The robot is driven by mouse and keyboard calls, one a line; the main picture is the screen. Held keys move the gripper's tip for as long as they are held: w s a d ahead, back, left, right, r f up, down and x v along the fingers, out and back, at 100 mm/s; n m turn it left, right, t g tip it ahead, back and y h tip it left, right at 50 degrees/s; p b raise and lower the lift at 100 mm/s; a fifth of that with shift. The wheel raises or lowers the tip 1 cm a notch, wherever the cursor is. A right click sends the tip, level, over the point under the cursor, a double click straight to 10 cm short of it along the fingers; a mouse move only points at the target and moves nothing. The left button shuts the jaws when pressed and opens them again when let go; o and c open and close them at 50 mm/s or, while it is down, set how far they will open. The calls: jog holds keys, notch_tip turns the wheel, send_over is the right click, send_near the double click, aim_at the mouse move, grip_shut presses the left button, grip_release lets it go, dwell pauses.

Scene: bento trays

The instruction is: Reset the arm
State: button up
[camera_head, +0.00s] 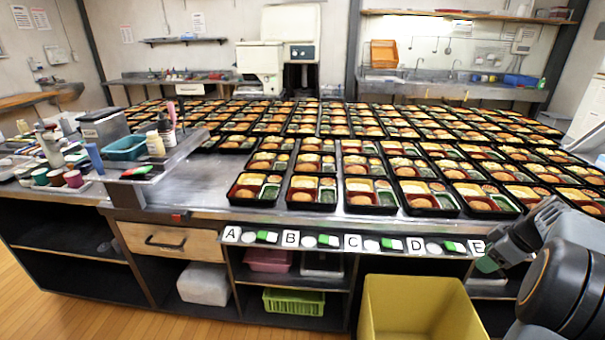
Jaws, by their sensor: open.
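My arm stands at the right edge of the head view, its dark grey links bent in front of the counter. My gripper (493,260) is at the end of it, pointing left and down, close to the counter's front edge by the letter card E (477,247). It is small and partly hidden by my own arm. Its jaws are open. A greenish patch shows at its tip, and I cannot tell whether this is part of the gripper or something behind it.
Many filled bento trays (316,208) stand in rows on the steel counter (200,193). Letter cards, such as A (232,234), line its front edge with green-and-white packets (328,240). A yellow bin (420,308) stands below at front. A teal basket (124,148) and bottles are at left.

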dwell(0.4)
jog(key=s+a+r+m+h+p, duration=0.1)
jog(key=s+a+r+m+p, duration=0.1)
jog(key=a, duration=0.7)
jog(key=s+a+r+m+h+p, duration=0.1)
jog(key=s+a+r+m+p, duration=0.2)
jog(key=s+a+r+p, duration=0.2)
jog(key=s+a+r+m+h+p, duration=0.1)
jog(key=s+a+r+m+p, duration=0.2)
jog(key=s+a, duration=0.5)
jog(key=shift+a+r+p, duration=0.75)
jog(key=shift+a+r, duration=0.2)
jog(key=shift+a, duration=2)
